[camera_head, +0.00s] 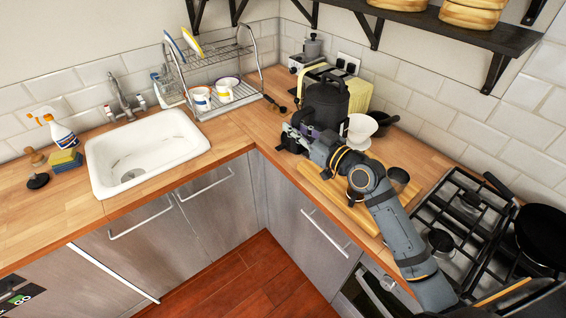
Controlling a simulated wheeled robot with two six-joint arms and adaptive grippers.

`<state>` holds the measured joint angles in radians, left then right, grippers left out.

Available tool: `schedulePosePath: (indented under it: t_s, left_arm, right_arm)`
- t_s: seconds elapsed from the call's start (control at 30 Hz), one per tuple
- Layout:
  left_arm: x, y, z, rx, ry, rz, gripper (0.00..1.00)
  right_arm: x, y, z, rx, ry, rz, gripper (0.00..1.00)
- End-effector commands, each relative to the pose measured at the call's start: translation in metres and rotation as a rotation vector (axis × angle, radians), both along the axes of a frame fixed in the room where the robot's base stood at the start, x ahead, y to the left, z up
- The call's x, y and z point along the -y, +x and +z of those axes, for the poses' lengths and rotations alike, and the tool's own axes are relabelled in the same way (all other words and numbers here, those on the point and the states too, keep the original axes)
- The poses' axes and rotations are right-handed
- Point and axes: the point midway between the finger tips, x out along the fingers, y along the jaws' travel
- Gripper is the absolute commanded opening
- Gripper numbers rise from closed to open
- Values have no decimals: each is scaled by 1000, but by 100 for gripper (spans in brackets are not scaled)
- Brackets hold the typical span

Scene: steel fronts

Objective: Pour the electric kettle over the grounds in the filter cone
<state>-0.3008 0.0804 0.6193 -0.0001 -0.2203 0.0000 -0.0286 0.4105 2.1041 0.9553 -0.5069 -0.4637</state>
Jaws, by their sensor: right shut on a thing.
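The electric kettle (325,105) is black and stands upright, as far as I can tell, at the back of the right-hand counter. My right gripper (298,139) is at its lower front and is shut on it; the exact grip is small and partly hidden by my own wrist. The white filter cone (360,129) is just to the right of the kettle, apart from its body. The grounds inside the cone cannot be made out. My left gripper is not in view.
A wooden board (322,184) lies under my right arm, with a dark cup (397,178) beside the arm. The gas hob (465,215) with a black pan (543,236) is at right. A dish rack (222,88) and white sink (140,150) are at left. A shelf hangs above.

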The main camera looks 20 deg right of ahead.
Motion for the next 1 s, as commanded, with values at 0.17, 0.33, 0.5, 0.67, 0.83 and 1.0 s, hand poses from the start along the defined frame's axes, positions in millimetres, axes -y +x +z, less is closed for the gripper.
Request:
schedulePosePath:
  t_s: [0.17, 0.33, 0.5, 0.67, 0.83, 1.0]
  left_arm:
    - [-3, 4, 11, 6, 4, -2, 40]
    - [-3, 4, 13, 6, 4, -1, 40]
    - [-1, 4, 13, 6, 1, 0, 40]
    - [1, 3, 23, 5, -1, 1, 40]
    - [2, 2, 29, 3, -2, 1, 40]
    - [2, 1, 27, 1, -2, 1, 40]
  right_arm:
    - [31, 26, 52, 15, -6, -120, 0]
    - [46, 35, 72, 10, -4, -178, 0]
    - [50, 37, 76, 5, -1, -193, 0]
    - [47, 36, 78, -25, 79, -192, 0]
    - [44, 35, 74, -62, 176, -191, 0]
    - [43, 35, 73, -67, 187, -191, 0]
